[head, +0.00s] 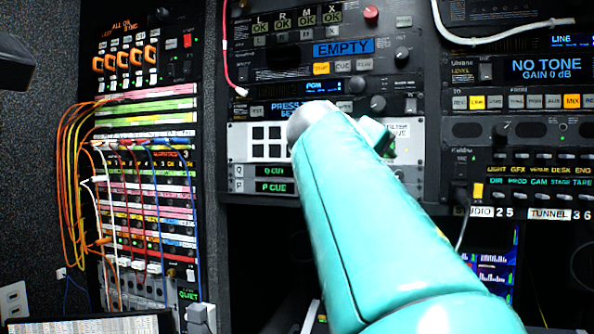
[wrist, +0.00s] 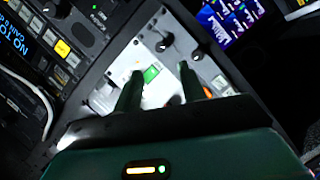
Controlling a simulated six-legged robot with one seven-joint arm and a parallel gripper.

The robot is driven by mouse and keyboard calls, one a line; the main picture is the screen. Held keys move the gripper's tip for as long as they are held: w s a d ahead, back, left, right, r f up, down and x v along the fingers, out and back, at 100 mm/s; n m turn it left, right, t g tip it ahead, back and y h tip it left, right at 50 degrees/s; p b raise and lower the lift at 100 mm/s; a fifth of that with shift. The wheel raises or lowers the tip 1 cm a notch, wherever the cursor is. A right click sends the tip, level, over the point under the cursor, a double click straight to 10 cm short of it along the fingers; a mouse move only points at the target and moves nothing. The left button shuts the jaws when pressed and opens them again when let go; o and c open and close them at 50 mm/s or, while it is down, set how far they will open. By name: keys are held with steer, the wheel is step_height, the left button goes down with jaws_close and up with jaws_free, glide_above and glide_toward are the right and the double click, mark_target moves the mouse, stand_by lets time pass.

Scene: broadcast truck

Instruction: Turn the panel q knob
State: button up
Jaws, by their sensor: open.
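My gripper (wrist: 161,80) is open in the wrist view, its two dark fingers apart with nothing seen between them but the panel behind. A pale panel (wrist: 120,68) with a lit green square (wrist: 151,74) lies beyond the fingers. Two small dark knobs show past the fingertips, one dark knob (wrist: 165,43) on the left and another dark knob (wrist: 197,54) on the right. I cannot tell which is the panel q knob. In the head view my teal arm covers the middle of the pale panel (head: 240,143). The Q CUE label (head: 274,171) shows below that panel.
The P CUE label (head: 274,187) sits under the Q CUE label. A patch bay (head: 146,165) with orange, red and blue cables stands at the left. Another rack (head: 524,100) stands at the right. A red cable (head: 229,75) hangs beside the upper units.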

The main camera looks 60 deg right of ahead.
steer(key=v, duration=0.4)
stand_by(0.4)
